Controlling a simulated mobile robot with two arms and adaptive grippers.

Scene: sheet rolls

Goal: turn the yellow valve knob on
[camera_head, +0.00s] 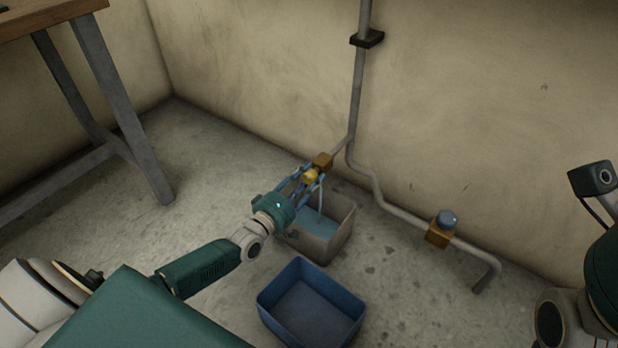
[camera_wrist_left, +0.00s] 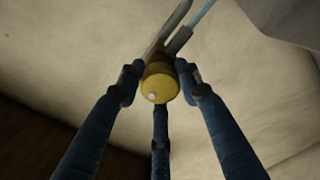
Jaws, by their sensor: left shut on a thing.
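The yellow valve knob (camera_head: 311,175) sits on a brass-coloured valve block (camera_head: 322,160) at the end of a short pipe branch by the wall. My left gripper (camera_head: 308,180) reaches it from the lower left and is shut on it. In the left wrist view the round yellow knob (camera_wrist_left: 160,87) shows face-on with a small white dot at its lower left. Blue fingers stand on both sides of it and below. A thin light-blue stream (camera_head: 320,199) runs down below the valve. My right gripper is not in view.
A grey-beige bin (camera_head: 345,237) with bluish water stands under the valve. An empty-looking blue bin (camera_head: 264,308) stands in front. A table (camera_head: 100,70) stands at upper left.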

